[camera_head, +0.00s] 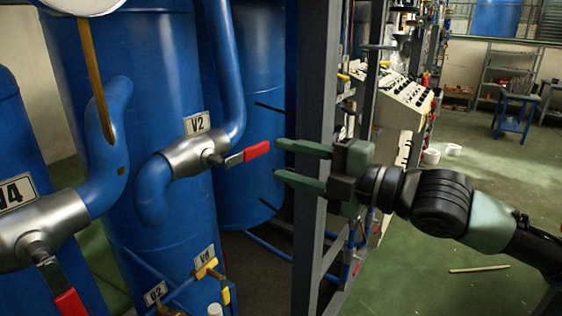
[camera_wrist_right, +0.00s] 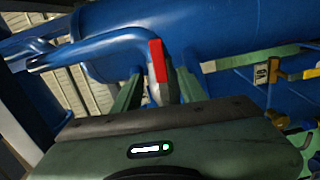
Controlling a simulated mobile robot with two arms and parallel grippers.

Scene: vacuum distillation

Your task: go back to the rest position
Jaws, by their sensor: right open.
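My right gripper (camera_head: 281,162) is open and empty in the head view. Its two green fingers point left toward the red-handled valve V2 (camera_head: 195,156). The red handle (camera_head: 256,151) of V2 sticks out to the right, close to the fingertips in the picture. In the right wrist view the red handle (camera_wrist_right: 157,61) shows beyond and between the open fingers (camera_wrist_right: 158,90). I cannot tell the exact gap, but nothing is gripped. My left gripper is not in view.
Valve V4 (camera_head: 42,226) with a red handle is at the left. Blue tanks (camera_head: 105,205) fill the left side. A grey steel post (camera_head: 313,120) stands behind my right gripper. A control panel (camera_head: 404,100) is behind it. Green floor (camera_head: 420,285) is open at the lower right.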

